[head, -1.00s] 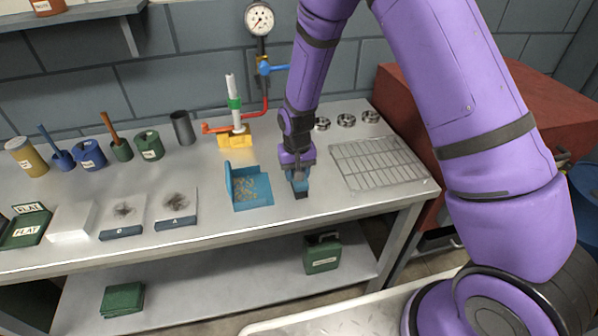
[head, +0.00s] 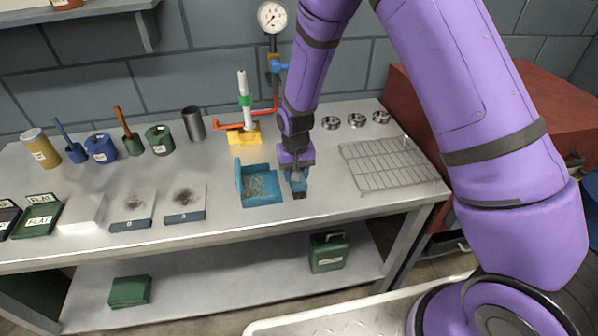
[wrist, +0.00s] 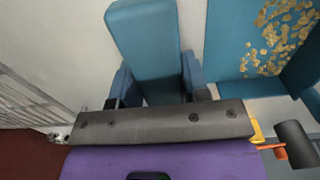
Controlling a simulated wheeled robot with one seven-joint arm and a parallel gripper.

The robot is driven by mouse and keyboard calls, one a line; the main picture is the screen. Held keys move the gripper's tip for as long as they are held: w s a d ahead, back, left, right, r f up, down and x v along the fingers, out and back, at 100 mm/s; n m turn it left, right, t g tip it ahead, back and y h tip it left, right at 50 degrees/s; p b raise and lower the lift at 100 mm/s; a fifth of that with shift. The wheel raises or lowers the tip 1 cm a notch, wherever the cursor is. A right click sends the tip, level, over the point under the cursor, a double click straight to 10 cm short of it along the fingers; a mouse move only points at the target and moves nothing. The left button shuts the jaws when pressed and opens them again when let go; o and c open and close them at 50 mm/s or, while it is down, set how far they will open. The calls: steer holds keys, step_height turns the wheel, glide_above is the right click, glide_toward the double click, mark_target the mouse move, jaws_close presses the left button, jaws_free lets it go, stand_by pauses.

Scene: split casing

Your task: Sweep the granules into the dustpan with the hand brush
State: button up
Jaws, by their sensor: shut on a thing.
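My gripper (head: 297,172) is shut on the blue hand brush (head: 299,187), just right of the dustpan. In the wrist view the brush (wrist: 148,45) is a blue block between the fingers; its bristles are hidden. The blue dustpan (head: 273,196) lies on the bench, its raised wall at the left. It also shows in the wrist view (wrist: 228,45), with a narrow strip of bench between it and the brush. Yellow-brown granules (head: 253,187) lie scattered on the pan floor; they also show in the wrist view (wrist: 268,52). I see no granules on the bare bench.
A wire rack (head: 388,164) lies to the right, with metal rings (head: 357,120) behind it. A yellow-based valve stand (head: 245,134) with red pipe is behind the dustpan. Two stained plates (head: 185,200) and several pots (head: 160,140) are to the left. The bench front edge is close.

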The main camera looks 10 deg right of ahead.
steer(key=shift+r, duration=3.55)
